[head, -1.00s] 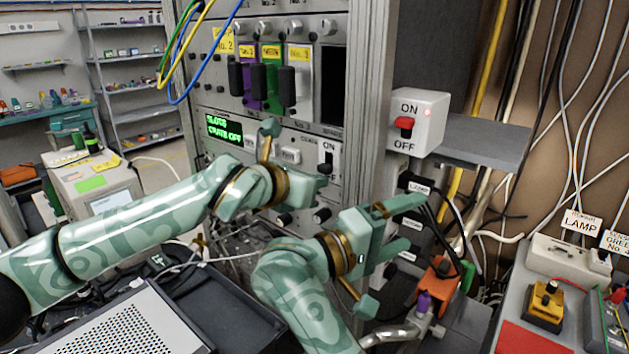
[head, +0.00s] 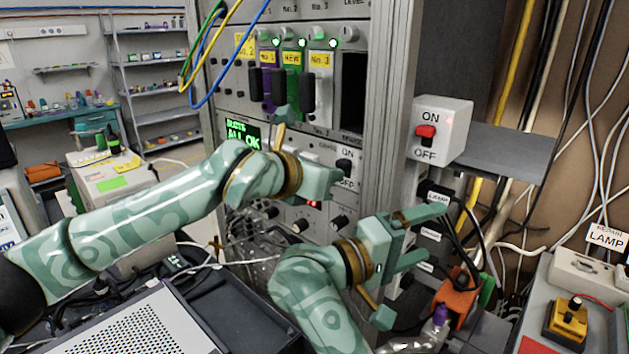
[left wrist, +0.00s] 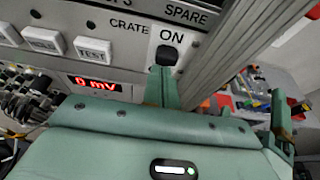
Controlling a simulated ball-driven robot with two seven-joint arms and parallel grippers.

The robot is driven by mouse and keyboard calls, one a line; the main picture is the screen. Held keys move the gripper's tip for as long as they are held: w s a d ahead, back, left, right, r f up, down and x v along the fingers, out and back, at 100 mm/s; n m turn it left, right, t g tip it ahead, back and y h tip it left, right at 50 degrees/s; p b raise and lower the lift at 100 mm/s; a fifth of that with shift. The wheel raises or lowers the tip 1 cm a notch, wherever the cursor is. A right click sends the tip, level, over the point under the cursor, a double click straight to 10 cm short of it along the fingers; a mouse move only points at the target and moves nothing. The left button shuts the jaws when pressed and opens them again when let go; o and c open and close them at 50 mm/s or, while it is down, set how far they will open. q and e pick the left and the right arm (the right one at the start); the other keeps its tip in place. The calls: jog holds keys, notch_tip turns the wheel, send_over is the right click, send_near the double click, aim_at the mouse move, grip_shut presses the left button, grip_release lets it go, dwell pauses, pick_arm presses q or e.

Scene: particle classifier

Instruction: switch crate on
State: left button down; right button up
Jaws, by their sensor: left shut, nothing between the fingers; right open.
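The crate switch (head: 345,165) is a small black toggle on the rack panel, with ON above it and OFF below; it sits close under the ON mark. In the left wrist view the switch (left wrist: 166,55) is just beyond my shut left fingers. My left gripper (head: 338,183) is shut and empty, its tips at the switch plate; I cannot tell if they touch it. The crate display (head: 242,135) reads ALL OK in green, and green lights glow above the modules (head: 293,80). My right gripper (head: 440,235) is open and empty, right of the rack post.
A white box with a red ON/OFF switch (head: 425,132) is mounted right of the rack post (head: 385,120). Cables hang by an orange block (head: 455,295) near my right gripper. A perforated metal case (head: 130,325) lies below my left arm.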

pick_arm(q)
jog(key=v, duration=0.9)
jog(key=shift+a+f, duration=0.1)
dwell(1.0)
